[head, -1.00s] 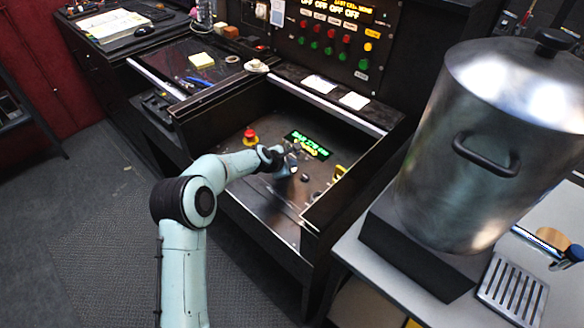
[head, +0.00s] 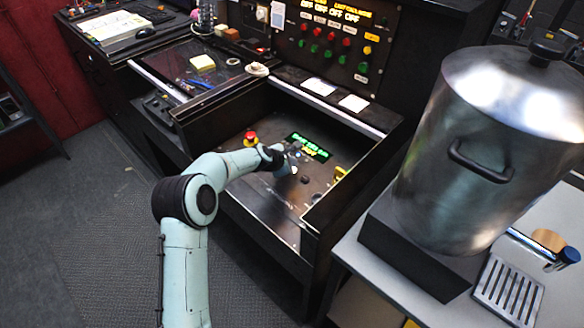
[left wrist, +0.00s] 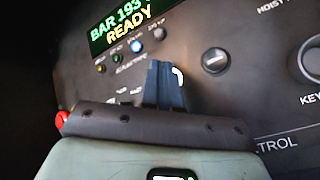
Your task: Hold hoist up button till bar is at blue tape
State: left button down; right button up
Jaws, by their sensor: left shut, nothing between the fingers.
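My left gripper (head: 291,168) is over the black control panel in the recessed desk. In the left wrist view its dark fingers (left wrist: 164,85) are shut together, with nothing between them. I cannot tell which button is hoist up or whether the fingers touch one. The bar and blue tape do not show. My right gripper is out of view.
A red emergency-stop knob (head: 250,138) stands on the panel left of the gripper. Small indicator lights (left wrist: 136,45) and a round black knob (left wrist: 215,60) are near the fingers. The recess has raised side walls. A large steel pot (head: 490,150) stands to the right.

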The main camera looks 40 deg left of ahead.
pick_arm(q)
jog(key=shift+r, duration=0.15)
notch_tip(320, 180, up, 5)
jog(key=p, duration=0.4)
dwell(1.8)
